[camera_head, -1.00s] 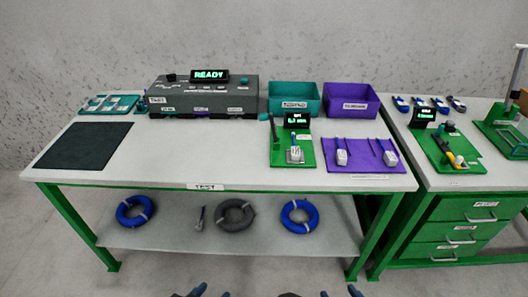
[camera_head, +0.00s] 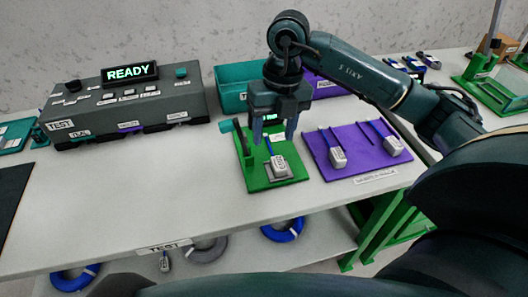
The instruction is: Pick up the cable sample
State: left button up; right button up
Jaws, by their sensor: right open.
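Grey connectors with short blue cable pieces are in view, and I cannot tell which is the task's cable sample. One connector (camera_head: 279,166) sits on the green fixture (camera_head: 292,181), its blue cable rising towards the back. Two more, a left one (camera_head: 338,157) and a right one (camera_head: 392,146), lie apart on the purple mat (camera_head: 362,162). My right gripper (camera_head: 274,138) points down over the green fixture, open and empty. It is above and behind the fixture's connector and hides much of the fixture's display. My left gripper is not in view.
A grey tester (camera_head: 130,109) reading READY stands at the back left. A teal bin (camera_head: 232,98) and a purple bin (camera_head: 325,92) stand behind my right gripper and arm. The white tabletop (camera_head: 150,190) is clear at front left. Cable coils lie on the shelf below.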

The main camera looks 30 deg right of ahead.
jog(key=w+d+h, duration=0.1)
jog(key=d, duration=0.1)
send_over(278, 162)
jog(key=shift+m, duration=0.4)
jog(key=f, duration=0.5)
jog(key=shift+s+d+f, duration=0.2)
jog(key=shift+s+f, duration=0.05)
jog(key=shift+f, duration=0.1)
jog(key=f, duration=0.6)
jog(key=shift+w+a+f, duration=0.15)
jog(key=shift+w+f, duration=0.05)
jog(key=shift+w, duration=0.05)
jog(key=c, duration=1.1)
jog(key=shift+r, duration=0.1)
notch_tip(278, 162, up, 10)
